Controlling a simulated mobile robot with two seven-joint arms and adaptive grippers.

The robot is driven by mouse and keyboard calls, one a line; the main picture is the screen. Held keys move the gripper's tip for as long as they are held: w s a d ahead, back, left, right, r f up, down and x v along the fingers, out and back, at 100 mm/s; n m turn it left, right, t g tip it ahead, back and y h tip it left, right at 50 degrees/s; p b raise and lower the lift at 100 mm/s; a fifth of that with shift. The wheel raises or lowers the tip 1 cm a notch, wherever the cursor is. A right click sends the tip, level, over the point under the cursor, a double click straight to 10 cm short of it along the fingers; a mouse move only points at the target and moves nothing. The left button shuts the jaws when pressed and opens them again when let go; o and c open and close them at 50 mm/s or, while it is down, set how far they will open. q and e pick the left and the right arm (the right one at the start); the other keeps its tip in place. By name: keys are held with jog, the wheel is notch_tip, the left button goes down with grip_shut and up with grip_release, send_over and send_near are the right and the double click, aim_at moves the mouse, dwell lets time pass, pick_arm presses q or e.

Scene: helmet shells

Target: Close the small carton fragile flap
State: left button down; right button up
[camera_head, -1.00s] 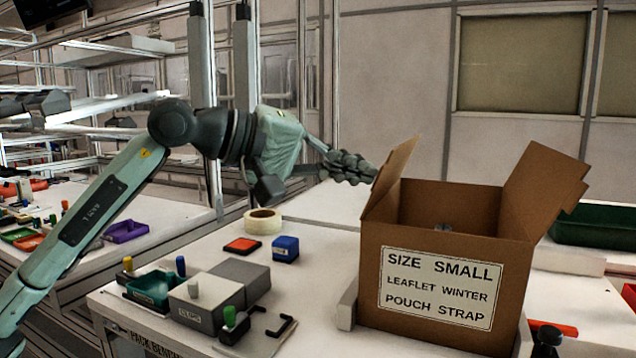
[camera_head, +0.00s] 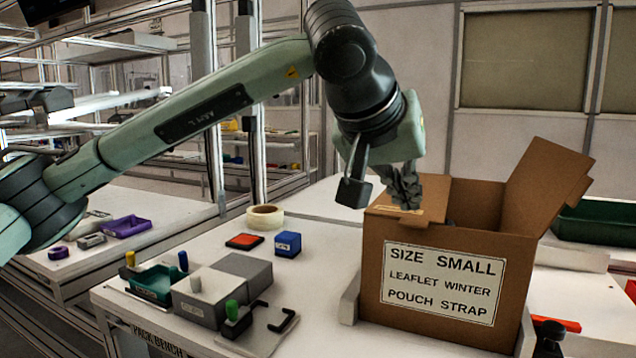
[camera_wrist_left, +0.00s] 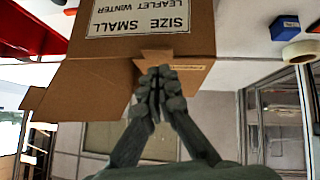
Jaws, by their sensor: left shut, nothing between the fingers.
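The small carton (camera_head: 450,235), brown cardboard with a white "SIZE SMALL" label (camera_head: 440,283), stands upright on the bench. Its left flap (camera_head: 395,211) lies folded down to near level over the left of the opening; it also shows in the left wrist view (camera_wrist_left: 190,64), with small print. Its right flap (camera_head: 546,185) stands up and leans outward. My left gripper (camera_head: 407,200) is shut and empty, its fingertips at the left flap. In the left wrist view its fingers (camera_wrist_left: 160,80) overlap the flap; contact is hard to judge. My right gripper is not in view.
Left of the carton are a tape roll (camera_head: 265,216), a red pad (camera_head: 244,241), a blue block (camera_head: 287,244) and grey boxes (camera_head: 222,290). A green bin (camera_head: 600,222) stands at the right. Bare bench shows between the blue block and the carton.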

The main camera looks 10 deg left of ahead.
pick_arm(q)
jog(key=shift+s+d+f+m+y, duration=0.1)
jog(key=shift+d+f+m+y, duration=0.2)
jog(key=shift+f+y, duration=0.15)
jog(key=shift+d+f+b, duration=0.15)
jog(key=shift+f+b, duration=0.25)
jog(key=shift+b, duration=0.2)
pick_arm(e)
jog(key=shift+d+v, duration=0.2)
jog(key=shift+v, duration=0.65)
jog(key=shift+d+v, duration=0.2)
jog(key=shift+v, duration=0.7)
pick_arm(q)
jog(key=shift+r, duration=0.1)
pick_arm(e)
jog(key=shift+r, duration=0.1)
